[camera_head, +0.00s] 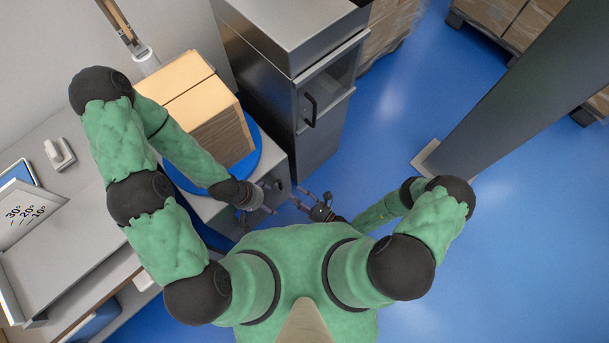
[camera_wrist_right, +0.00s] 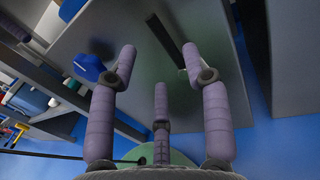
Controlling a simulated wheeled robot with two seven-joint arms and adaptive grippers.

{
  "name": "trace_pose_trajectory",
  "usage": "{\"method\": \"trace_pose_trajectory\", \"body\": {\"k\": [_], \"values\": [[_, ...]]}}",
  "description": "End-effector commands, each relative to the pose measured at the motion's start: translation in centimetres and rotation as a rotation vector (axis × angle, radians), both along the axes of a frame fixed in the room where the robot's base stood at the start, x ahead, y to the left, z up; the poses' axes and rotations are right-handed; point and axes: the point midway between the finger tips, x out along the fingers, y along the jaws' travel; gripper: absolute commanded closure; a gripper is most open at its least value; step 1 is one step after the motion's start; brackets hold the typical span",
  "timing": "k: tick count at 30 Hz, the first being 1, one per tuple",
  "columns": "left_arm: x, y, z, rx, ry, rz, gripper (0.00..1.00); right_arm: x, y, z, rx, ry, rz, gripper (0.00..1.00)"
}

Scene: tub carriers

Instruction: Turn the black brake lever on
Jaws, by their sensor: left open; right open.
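A long black bar (camera_wrist_right: 166,40) lies along a grey panel (camera_wrist_right: 135,45) in the right wrist view; it looks like the brake lever, but I cannot tell its setting. My right gripper (camera_wrist_right: 158,72) is open, its purple fingers spread and pointing at the panel, with the bar beyond and between the fingertips. Nothing is between them. In the head view my right gripper (camera_head: 302,197) is low in front of the grey cabinet. My left gripper (camera_head: 274,193) is open just left of it, beside the low grey unit.
A blue knob (camera_wrist_right: 89,68) is left of the bar in the wrist view. A cardboard box (camera_head: 200,105) stands on a blue round plate (camera_head: 262,160). A tall grey cabinet (camera_head: 325,140) has a black handle (camera_head: 310,108). A grey pillar (camera_head: 500,100) stands right; blue floor (camera_head: 520,240) is free.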

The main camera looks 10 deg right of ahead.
Motion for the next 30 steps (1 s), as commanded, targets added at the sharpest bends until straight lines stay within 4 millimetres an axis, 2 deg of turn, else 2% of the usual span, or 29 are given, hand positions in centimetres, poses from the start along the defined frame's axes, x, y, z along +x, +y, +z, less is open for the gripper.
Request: {"method": "trace_pose_trajectory", "body": {"k": [3, 9, 30], "values": [[0.0, 0.0, 0.0, 0.000, 0.000, 0.000, 0.13, -0.9, -1.1, 0.0, -0.001, 0.002, -0.004, 0.51], [0.0, 0.0, 0.0, 0.000, 0.000, 0.000, 0.13, -1.9, -2.2, 0.0, 0.001, 0.002, -0.002, 0.51], [0.0, 0.0, 0.0, 0.000, 0.000, 0.000, 0.13, -2.2, -2.4, 0.0, -0.001, 0.001, 0.001, 0.51]]}}
